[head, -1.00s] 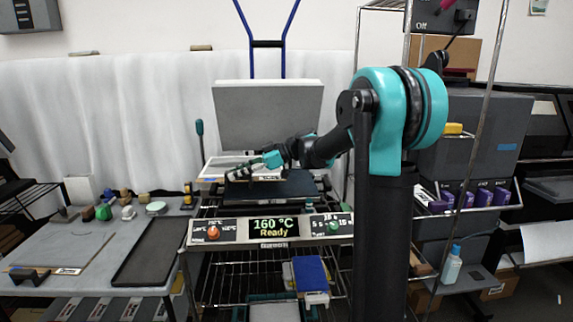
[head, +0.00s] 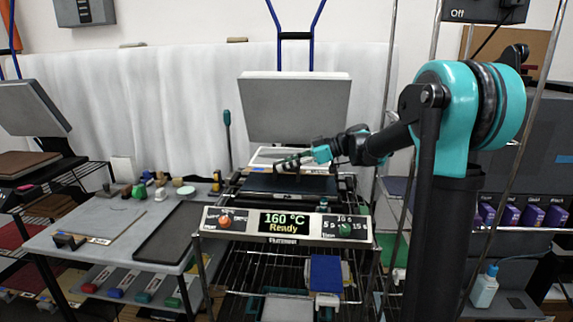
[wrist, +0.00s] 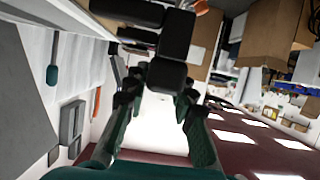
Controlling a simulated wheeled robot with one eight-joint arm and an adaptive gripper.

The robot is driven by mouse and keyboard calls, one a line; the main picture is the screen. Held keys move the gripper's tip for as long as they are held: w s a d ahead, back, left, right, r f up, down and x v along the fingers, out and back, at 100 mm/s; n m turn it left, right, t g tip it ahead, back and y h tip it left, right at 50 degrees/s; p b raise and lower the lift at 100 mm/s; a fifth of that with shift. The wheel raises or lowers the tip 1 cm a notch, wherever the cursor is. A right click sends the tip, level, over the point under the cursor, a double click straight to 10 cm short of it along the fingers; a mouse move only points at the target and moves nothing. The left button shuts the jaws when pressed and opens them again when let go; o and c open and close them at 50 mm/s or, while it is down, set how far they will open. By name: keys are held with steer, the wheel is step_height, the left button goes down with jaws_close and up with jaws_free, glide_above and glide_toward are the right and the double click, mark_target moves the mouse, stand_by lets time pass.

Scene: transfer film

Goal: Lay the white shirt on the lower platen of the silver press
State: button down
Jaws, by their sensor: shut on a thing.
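The silver press has its pale upper platen (head: 295,108) raised. Its dark lower platen (head: 312,186) lies flat below, above a panel (head: 284,222) reading 160 °C Ready. A flat white piece that looks like the folded white shirt (head: 263,156) is between the platens, towards the back. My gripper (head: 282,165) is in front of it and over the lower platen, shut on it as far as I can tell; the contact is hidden. In the wrist view my fingers (wrist: 157,103) stand around a white area, whose edges are unclear. I cannot tell whether the shirt touches the platen.
A grey table (head: 100,222) with a dark tray (head: 172,231) and small tools stands left of the press. Another press (head: 35,108) is farther left. A wire shelf below holds a blue item (head: 326,274). A rack with purple boxes (head: 532,216) is at the right.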

steer(key=shift+f, duration=3.4)
steer(key=c, duration=1.2)
jaws_free()
steer(key=shift+v, duration=3.7)
